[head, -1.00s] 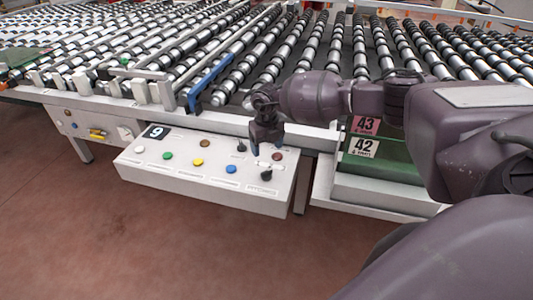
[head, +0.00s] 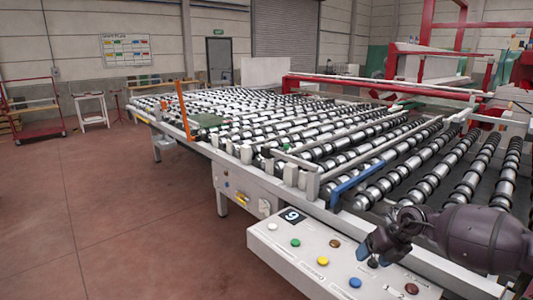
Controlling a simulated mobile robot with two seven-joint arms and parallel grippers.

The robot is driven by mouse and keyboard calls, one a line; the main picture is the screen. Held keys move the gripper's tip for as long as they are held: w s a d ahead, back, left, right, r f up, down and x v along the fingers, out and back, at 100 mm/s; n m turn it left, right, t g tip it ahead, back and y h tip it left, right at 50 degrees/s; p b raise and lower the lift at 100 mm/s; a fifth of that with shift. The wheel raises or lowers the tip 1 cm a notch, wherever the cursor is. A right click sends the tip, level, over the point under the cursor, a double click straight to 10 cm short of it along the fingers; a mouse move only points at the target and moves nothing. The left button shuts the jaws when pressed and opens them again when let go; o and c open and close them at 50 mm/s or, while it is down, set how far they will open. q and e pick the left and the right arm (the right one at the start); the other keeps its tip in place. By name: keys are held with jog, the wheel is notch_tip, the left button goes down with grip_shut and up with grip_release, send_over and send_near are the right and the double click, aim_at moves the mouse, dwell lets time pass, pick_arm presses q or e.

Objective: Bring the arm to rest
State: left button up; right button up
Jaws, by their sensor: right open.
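My right gripper (head: 378,250) is in the lower right of the head view, above the right part of the white control box (head: 285,262). Its fingers are apart and I see nothing held between them. The arm comes in from the right edge. A dark knob is partly hidden near the gripper. My left gripper is not in view.
The roller conveyor (head: 290,128) runs behind the box, with a blue bar (head: 357,180) and an orange post (head: 184,117) on its frame. A red cart (head: 36,110) and a small white table (head: 92,110) stand at the far left. The floor (head: 120,210) at left is open.

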jog(key=s+a+r+m+t+y, duration=0.1)
jog(key=a+r+m+t+y, duration=0.45)
jog(key=a, duration=0.35)
jog(key=s+a+r+m+t+y, duration=0.1)
jog(key=a+r+m+t+y, duration=0.4)
jog(key=a, duration=0.4)
jog(key=s+d+f+m+h, duration=0.5)
jog(key=s+f+m, duration=0.3)
jog(key=s+f, duration=0.1)
jog(key=s+d+f+m+g+h, duration=0.1)
jog(key=s+d+f+m+h, duration=0.4)
jog(key=s+f+m, duration=0.3)
jog(key=s+d+f+m+h, duration=0.5)
jog(key=s+f+m, duration=0.3)
jog(key=s, duration=0.6)
notch_tip(320, 180, down, 2)
jog(key=shift+d+f+m, duration=0.2)
jog(key=shift+f+m, duration=0.05)
jog(key=shift+m, duration=0.1)
